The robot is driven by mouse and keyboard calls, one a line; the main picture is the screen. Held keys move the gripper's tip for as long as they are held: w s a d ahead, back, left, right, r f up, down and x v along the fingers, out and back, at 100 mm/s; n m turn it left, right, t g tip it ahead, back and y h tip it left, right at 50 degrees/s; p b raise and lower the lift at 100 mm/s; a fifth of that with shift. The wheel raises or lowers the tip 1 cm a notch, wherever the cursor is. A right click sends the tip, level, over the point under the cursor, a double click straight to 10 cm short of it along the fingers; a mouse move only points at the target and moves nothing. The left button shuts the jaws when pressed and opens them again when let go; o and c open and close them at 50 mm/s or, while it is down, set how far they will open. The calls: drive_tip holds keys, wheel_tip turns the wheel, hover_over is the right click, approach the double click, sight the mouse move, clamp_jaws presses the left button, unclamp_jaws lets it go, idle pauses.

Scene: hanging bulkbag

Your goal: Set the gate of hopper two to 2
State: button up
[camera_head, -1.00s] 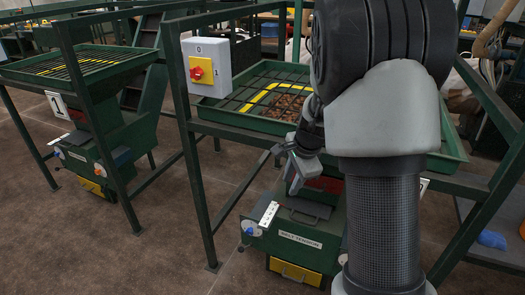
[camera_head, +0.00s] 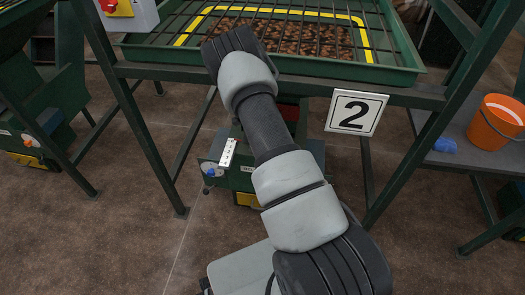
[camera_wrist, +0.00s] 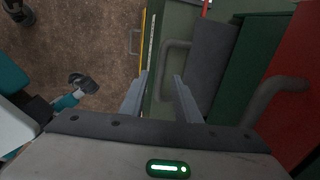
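Hopper two is marked by a "2" sign (camera_head: 356,112) on its green frame. Below it, the green gate unit shows a white marked scale (camera_head: 228,153) and a blue knob (camera_head: 210,172); my arm covers much of the unit. My gripper is hidden behind my arm in the head view. In the wrist view my gripper (camera_wrist: 160,92) is open, with nothing seen between its fingers. A grey plate (camera_wrist: 214,60) with a grey bar handle (camera_wrist: 174,62) lies just beyond the fingers. The gate's setting cannot be read.
A red panel (camera_wrist: 295,120) with a handle is at the right of the wrist view. A green tray (camera_head: 160,53) of brown pieces under a grid sits above. Frame posts stand on both sides. An orange bucket (camera_head: 497,122) stands on the shelf at right. Brown floor is open at lower left.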

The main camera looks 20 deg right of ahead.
drive_tip(key=shift+w+d+f, duration=0.1)
drive_tip(key=shift+w+f, duration=0.1)
drive_tip(key=shift+f, duration=0.9)
clamp_jaws()
drive_tip(key=s+a, duration=0.3)
drive_tip(key=s, duration=0.2)
drive_tip(key=shift+a, duration=0.2)
